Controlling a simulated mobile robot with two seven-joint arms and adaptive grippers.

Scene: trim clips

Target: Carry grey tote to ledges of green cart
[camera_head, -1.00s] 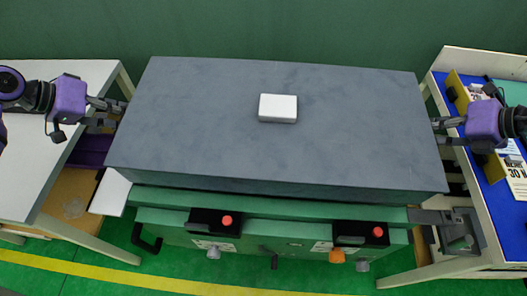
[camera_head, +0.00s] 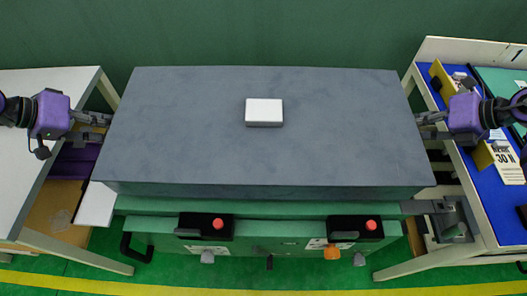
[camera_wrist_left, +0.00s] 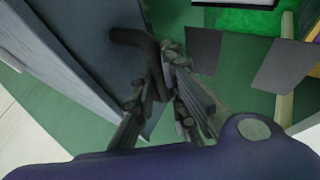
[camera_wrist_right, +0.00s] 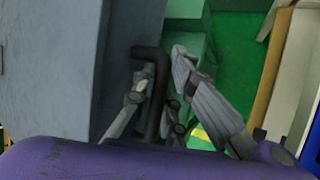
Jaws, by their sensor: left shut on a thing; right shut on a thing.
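The grey tote (camera_head: 190,140) is a large, wide box across the middle of the head view, with a white block (camera_head: 264,112) on its top. My left gripper (camera_head: 106,128) is at the tote's left side. In the left wrist view my left gripper (camera_wrist_left: 158,72) is shut on a dark bar handle (camera_wrist_left: 132,38). My right gripper (camera_head: 420,127) is at the right side. In the right wrist view my right gripper (camera_wrist_right: 163,68) is shut on a dark handle (camera_wrist_right: 154,110). The green cart (camera_head: 270,227) shows below the tote's front edge; the tote hides its ledges, and I cannot tell whether they touch.
A white table (camera_head: 40,100) stands at the left, close to my left gripper. A blue-topped bench (camera_head: 487,200) with boxes and papers stands at the right. The cart front carries red buttons (camera_head: 218,223). A yellow line (camera_head: 200,291) crosses the green floor in front.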

